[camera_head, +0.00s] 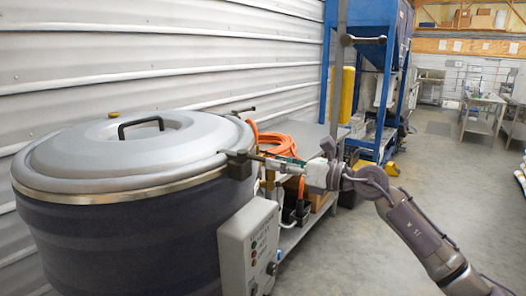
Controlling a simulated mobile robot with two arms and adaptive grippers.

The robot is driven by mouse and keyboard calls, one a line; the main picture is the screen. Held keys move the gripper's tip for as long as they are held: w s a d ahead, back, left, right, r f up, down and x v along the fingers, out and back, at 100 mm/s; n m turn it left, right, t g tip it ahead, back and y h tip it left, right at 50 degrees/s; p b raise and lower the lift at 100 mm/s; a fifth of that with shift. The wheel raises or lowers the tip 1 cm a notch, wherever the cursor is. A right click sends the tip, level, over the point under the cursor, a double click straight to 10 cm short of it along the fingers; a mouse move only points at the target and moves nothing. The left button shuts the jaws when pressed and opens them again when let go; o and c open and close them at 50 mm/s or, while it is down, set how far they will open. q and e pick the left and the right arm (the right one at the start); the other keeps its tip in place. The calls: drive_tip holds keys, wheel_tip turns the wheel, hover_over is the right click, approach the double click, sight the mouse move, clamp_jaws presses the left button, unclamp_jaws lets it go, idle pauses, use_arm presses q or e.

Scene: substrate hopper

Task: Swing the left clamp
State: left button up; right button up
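A large dark round hopper (120,245) stands at the left, with a grey lid (75,160) resting on it. A dark clamp (240,164) sits on the hopper rim at the right, with a thin bar reaching toward my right gripper. A second clamp (243,111) shows at the far rim, and a small brass-coloured part (113,115) shows at the back left. My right gripper (290,165) is right beside the near clamp's bar. Its fingers are small and overlap the bar, so I cannot tell contact or opening. My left gripper is not in view.
The lid has a black handle (141,126). A grey control box (249,247) is mounted on the hopper's front right. Behind my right gripper are an orange hose (278,143) and a low metal bench (310,132). A blue frame (327,75) stands farther back. Floor at right is open.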

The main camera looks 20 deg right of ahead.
sight(248, 156)
drive_tip(key=p+x, duration=0.1)
drive_tip(key=x, duration=0.3)
drive_tip(key=shift+w+a, duration=0.2)
drive_tip(key=shift+w, duration=0.15)
drive_tip(key=shift+f, duration=0.1)
clamp_jaws()
